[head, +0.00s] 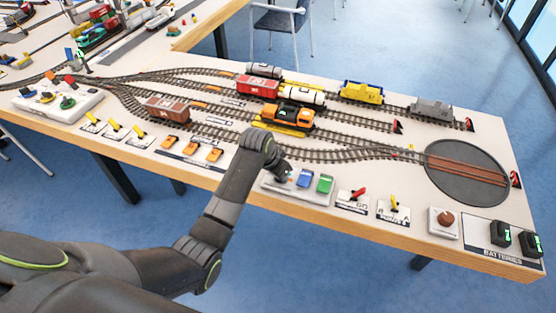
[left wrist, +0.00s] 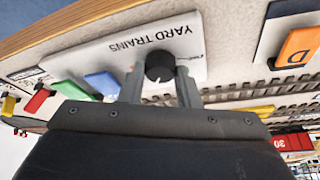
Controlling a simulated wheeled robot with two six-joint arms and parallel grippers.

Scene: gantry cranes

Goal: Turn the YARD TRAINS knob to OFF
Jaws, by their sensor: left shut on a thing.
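The YARD TRAINS panel (head: 293,191) is a pale plate near the table's front edge, with a blue rocker (head: 304,179) and a green rocker (head: 324,184) to the right of my gripper. In the left wrist view the panel's label (left wrist: 150,42) reads upside down. The black round knob (left wrist: 160,66) sits beside it, with a small pale mark on its side toward the gripper. My left gripper (head: 283,173) is down at the panel, with its fingers (left wrist: 159,88) on either side of the knob, shut on it. No OFF marking is legible.
A red lever (head: 358,193), a yellow lever (head: 395,203) and a brown round button (head: 445,218) stand to the right. Orange switches (head: 192,148) stand to the left. Tracks with an orange locomotive (head: 296,116) run behind the panel. A turntable (head: 465,172) lies at the right.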

